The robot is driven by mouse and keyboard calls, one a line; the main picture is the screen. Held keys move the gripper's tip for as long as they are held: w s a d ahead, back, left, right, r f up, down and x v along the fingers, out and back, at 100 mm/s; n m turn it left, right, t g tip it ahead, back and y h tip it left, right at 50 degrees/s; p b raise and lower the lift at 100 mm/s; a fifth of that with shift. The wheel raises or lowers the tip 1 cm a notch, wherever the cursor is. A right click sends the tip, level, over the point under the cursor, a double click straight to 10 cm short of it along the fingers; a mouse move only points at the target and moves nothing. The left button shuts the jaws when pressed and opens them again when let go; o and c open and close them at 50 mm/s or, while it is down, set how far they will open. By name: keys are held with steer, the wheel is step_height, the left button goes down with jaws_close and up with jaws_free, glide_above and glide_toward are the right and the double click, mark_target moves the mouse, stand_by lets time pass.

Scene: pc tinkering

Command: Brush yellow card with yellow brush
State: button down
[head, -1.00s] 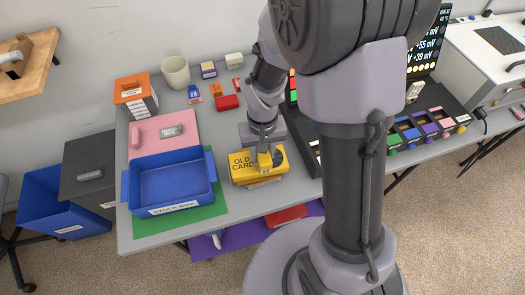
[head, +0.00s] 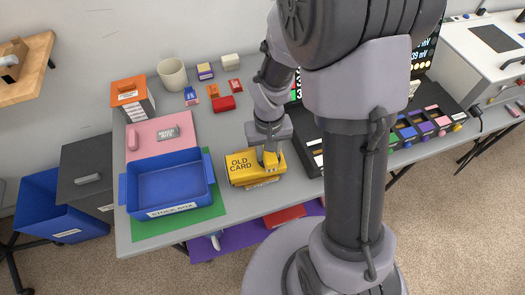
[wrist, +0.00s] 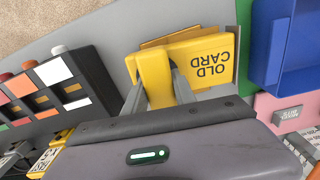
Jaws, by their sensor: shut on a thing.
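My gripper (wrist: 158,84) is shut on the yellow brush (wrist: 153,70), a yellow block between its two fingers. The brush also shows in the head view (head: 270,159). The yellow card (wrist: 212,62), marked OLD CARD, lies on a tan support at the front of the table. It also shows in the head view (head: 241,164). The brush is over the card's right end in the head view. I cannot tell whether its underside touches the card, since bristles are hidden.
A blue stock box (head: 170,188) stands on a green mat left of the card, with a pink mat (head: 150,140) behind it. A dark tray with coloured slots (head: 425,125) lies to the right. Small red and blue items (head: 224,103) sit behind. Grey table is clear between.

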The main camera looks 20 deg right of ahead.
steer(key=shift+a+f+b, duration=0.15)
steer(key=shift+a+b, duration=0.15)
steer(key=shift+a, duration=0.8)
steer(key=shift+d, duration=1.15)
steer(key=shift+w+a, duration=0.1)
steer(key=shift+a, duration=1.1)
steer(key=shift+r+p, duration=0.9)
steer(key=shift+r, duration=0.2)
steer(key=shift+f, duration=0.1)
